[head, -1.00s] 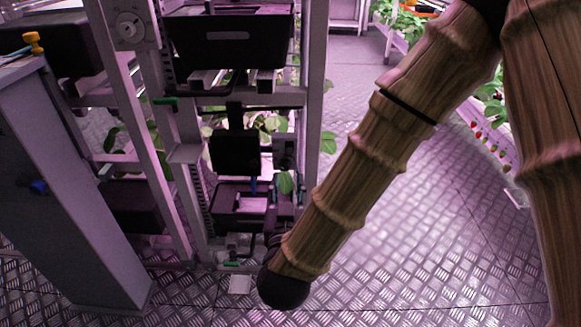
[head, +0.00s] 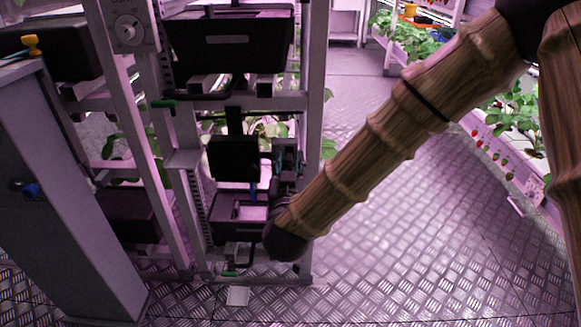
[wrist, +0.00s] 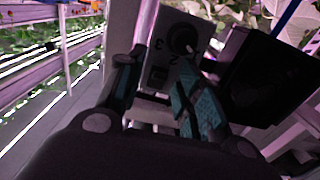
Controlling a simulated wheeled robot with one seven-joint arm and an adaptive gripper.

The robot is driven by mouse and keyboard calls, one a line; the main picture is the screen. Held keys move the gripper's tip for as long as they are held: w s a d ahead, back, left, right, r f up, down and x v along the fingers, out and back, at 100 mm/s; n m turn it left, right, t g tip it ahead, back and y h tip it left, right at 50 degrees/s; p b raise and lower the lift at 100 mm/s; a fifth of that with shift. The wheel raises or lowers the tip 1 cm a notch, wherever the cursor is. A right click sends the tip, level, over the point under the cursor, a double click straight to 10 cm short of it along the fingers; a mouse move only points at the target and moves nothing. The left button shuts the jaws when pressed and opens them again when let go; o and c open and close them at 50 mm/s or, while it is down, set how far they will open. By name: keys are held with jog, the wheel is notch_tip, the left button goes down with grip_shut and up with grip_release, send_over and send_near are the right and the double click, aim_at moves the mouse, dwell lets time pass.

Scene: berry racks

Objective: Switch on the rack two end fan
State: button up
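A grey control box (wrist: 165,52) with a round dark knob (wrist: 183,38) and the numerals 2 and 3 is in the wrist view, just beyond my fingers. A small switch-like part (wrist: 158,76) sits low on its face. My gripper (wrist: 160,82) is open and empty, its teal-padded fingers apart in front of the box's lower part. I cannot tell whether they touch it. In the head view my gripper (head: 285,165) is at the rack's right post, small and dark. The fan itself is not clearly identifiable, nor is the switch position.
A rack (head: 315,120) holds black bins (head: 228,42). Another dial panel (head: 127,28) is on its upper left. The metal floor (head: 400,250) is clear at right, beside a strawberry rack (head: 500,165).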

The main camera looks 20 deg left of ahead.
jog(key=shift+c, duration=0.4)
grip_shut()
